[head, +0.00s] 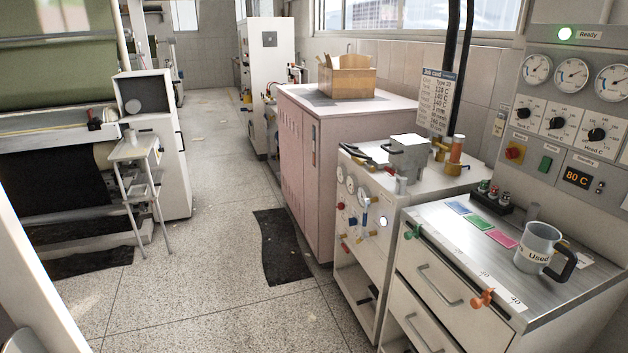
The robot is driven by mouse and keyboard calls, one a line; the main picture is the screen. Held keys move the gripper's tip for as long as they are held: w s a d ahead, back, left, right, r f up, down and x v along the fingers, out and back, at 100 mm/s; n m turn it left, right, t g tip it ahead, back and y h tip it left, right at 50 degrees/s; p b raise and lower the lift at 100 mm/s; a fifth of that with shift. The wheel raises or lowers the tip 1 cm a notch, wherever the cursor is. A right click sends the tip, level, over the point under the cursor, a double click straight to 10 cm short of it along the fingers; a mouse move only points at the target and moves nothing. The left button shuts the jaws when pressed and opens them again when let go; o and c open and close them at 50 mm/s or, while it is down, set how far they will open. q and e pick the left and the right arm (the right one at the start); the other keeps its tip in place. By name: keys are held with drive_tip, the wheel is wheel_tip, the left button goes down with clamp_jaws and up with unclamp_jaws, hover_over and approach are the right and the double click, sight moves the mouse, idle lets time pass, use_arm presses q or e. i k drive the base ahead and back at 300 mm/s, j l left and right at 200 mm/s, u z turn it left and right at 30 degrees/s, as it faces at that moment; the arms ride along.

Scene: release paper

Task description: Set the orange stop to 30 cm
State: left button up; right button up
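The orange stop (483,299) is clamped on the front edge of the metal-topped bench (450,229), near its right-hand end. Printed scale numbers run along that edge; I read 20, 30 (485,274) and 40 (516,300). The orange stop appears to sit between 30 and 40, but its exact reading cannot be told. A green stop (413,231) sits farther left on the same edge. A job card (437,100) hangs above; its small print is hard to read. Neither gripper is in view.
A grey mug marked "Used" (537,246) stands on the bench behind the scale, near coloured swatches (480,222). Drawer handles (440,287) stick out below the edge. A white cart (352,235) adjoins on the left. Open floor (200,290) with a dark mat (283,248) lies left.

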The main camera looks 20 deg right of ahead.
sight(485, 300)
drive_tip(key=z, duration=1.65)
